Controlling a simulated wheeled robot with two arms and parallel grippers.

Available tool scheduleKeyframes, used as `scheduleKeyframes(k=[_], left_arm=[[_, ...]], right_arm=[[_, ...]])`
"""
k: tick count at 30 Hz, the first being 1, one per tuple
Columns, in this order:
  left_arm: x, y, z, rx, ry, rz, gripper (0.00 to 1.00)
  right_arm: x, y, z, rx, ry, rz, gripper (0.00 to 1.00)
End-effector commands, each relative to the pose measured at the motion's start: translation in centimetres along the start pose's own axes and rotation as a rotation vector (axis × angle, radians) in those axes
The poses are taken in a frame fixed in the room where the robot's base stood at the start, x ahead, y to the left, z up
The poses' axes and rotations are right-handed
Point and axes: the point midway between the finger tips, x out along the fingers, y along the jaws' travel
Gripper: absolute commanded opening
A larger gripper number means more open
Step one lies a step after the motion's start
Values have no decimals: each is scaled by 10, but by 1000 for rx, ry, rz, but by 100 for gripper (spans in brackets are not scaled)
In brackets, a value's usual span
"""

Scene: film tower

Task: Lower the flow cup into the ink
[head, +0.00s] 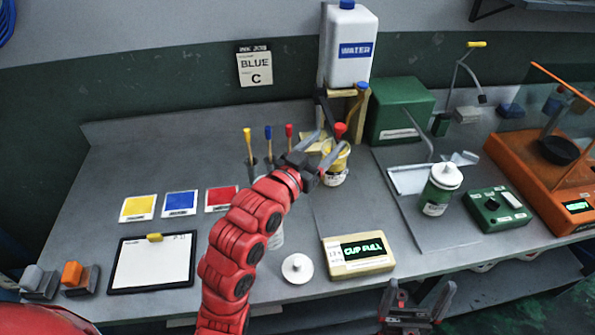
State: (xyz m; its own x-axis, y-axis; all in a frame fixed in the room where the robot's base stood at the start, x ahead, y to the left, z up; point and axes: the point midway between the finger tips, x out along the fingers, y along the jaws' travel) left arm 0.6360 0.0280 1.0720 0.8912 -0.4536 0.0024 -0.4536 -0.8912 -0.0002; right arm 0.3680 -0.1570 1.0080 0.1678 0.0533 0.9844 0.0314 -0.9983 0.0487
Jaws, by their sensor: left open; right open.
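A red-tipped handle (340,130) stands up at a yellow-topped can (334,165). It may belong to the flow cup, but the cup body cannot be made out. My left gripper (323,150) is open just left of this handle, with its fingers over and beside the can; contact cannot be told. A timer box (358,253) in front reads "CUP FULL". My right gripper (416,305) is open and empty at the table's front edge.
A white lid (297,268) lies near the front edge. A water tank (349,45) stands behind.

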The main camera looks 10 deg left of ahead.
Motion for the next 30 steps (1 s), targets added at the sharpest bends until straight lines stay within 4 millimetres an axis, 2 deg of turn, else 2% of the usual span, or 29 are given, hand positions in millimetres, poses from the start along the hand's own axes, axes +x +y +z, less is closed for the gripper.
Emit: scheduleKeyframes(k=[1,9,15,21,30], left_arm=[[-9,-2,-8,1,-10,-4,64],[-43,-1,-10,0,-15,-1,64],[-74,-1,-7,0,-14,-3,64],[-98,-1,-5,3,-9,-1,64],[-108,0,-1,-1,-6,1,64]], right_arm=[[19,1,-4,0,3,0,100],[74,4,-13,0,3,0,100],[105,5,-18,0,2,0,100],[123,6,-21,0,2,0,100],[127,6,-22,0,2,0,100]])
